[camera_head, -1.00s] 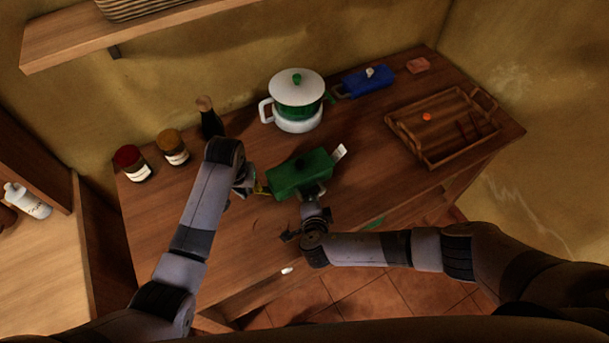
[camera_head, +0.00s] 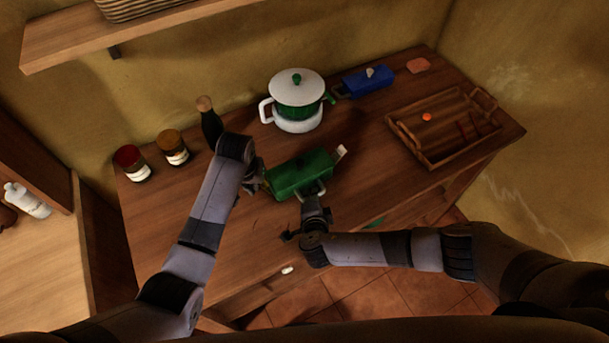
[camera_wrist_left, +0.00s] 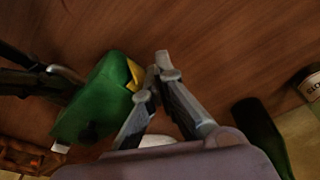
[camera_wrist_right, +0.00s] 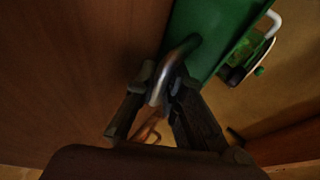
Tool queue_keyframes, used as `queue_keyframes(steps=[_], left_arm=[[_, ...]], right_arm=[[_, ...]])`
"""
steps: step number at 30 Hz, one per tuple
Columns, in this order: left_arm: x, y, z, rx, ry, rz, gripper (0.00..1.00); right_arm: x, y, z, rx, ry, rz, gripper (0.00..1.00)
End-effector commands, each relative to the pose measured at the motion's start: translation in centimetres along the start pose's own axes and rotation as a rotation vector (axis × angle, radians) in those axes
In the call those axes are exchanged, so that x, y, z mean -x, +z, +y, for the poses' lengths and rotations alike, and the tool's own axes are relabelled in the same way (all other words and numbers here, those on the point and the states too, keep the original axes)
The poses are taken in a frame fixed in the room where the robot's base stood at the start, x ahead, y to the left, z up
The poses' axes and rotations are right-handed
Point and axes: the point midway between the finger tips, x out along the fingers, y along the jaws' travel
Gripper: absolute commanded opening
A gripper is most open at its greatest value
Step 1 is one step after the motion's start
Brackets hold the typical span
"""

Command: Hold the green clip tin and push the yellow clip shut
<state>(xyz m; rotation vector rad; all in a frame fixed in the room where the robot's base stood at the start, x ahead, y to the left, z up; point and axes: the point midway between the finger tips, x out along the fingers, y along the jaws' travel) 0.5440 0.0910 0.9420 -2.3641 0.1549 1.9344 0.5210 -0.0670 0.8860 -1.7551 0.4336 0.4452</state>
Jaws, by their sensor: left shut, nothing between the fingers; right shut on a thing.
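The green clip tin (camera_head: 303,172) is on the wooden counter in the head view. My right gripper (camera_head: 316,194) is shut on its metal handle, which shows between the fingers in the right wrist view (camera_wrist_right: 176,68). My left gripper (camera_head: 262,181) is shut and empty at the tin's left end. In the left wrist view, the yellow clip (camera_wrist_left: 135,73) lies against the end of the green tin (camera_wrist_left: 98,98), close beside the left fingertips (camera_wrist_left: 158,72). I cannot tell whether they touch or whether the clip is latched. The clip is hidden in the head view. A white tab (camera_head: 341,152) sticks out at the tin's right end.
A white and green pot (camera_head: 296,112) stands behind the tin, with a blue tin (camera_head: 367,81) beyond. A wooden tray (camera_head: 440,157) is to the right. A dark bottle (camera_head: 209,126) and two jars (camera_head: 172,148) stand behind my left arm.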

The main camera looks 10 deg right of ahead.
Motion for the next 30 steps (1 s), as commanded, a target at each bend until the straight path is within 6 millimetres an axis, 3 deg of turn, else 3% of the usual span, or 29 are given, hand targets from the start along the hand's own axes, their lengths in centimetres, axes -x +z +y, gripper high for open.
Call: queue_keyframes(steps=[19, 30], left_arm=[[-0.1, -1.2, 2.0, 0.0, 0.001, 0.002, 0.0], [3.1, -1.6, 1.5, 0.001, 0.001, 0.004, 0.0]], right_arm=[[0.1, 0.2, 0.0, -0.001, 0.001, -0.004, 0.0], [0.1, 0.1, 0.0, -0.001, 0.001, -0.003, 0.0]])
